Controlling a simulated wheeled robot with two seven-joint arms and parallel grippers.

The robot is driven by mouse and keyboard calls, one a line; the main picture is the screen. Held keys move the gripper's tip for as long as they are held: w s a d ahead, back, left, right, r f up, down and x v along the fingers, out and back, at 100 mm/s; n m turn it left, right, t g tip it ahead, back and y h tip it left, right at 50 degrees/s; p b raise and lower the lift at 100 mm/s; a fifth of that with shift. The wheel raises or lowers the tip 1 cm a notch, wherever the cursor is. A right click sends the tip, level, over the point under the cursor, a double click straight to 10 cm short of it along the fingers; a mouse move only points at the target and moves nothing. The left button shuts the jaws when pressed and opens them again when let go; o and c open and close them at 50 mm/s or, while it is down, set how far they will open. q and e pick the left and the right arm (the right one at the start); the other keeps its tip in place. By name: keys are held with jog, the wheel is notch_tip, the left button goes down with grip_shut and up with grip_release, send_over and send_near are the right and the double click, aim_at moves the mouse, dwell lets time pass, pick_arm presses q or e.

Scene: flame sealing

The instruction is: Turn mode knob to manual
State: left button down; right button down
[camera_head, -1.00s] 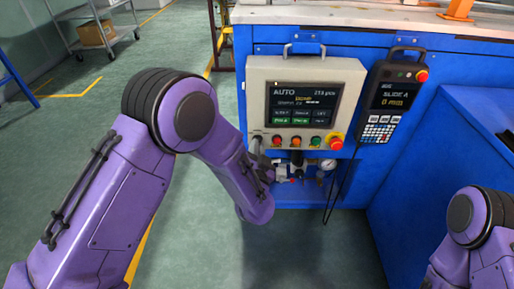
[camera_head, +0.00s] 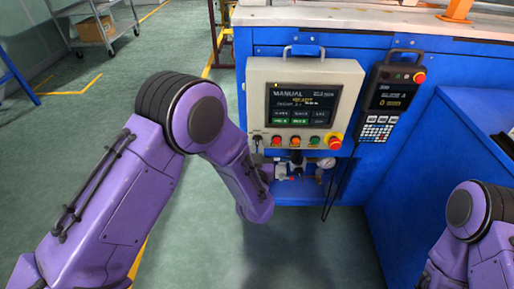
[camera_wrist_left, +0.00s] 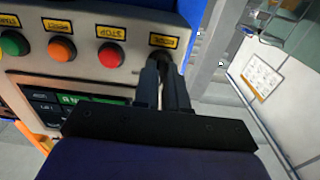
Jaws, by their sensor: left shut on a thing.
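The beige control panel (camera_head: 256,100) hangs on the front of the blue machine, and its screen (camera_head: 302,103) reads MANUAL. The mode knob (camera_wrist_left: 160,56) is a small dark knob under a yellow label in the left wrist view, mostly hidden by my fingers. My left gripper (camera_wrist_left: 163,72) is shut on it. In the head view, the left gripper (camera_head: 258,147) is at the panel's lower left corner, partly hidden by my forearm. My right gripper is out of view; only part of that arm shows at the lower right.
Red (camera_wrist_left: 110,55), orange (camera_wrist_left: 61,49) and green (camera_wrist_left: 14,43) buttons sit in a row beside the knob. A red emergency stop (camera_head: 334,141) is at the row's right end. A teach pendant (camera_head: 390,95) hangs to the right. A gauge (camera_head: 327,163) and fittings sit below.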

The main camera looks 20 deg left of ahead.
pick_arm(q)
jog(key=shift+f, duration=0.15)
dwell(0.3)
jog(key=c, duration=1.2)
grip_release()
jog(key=shift+s+d, duration=0.1)
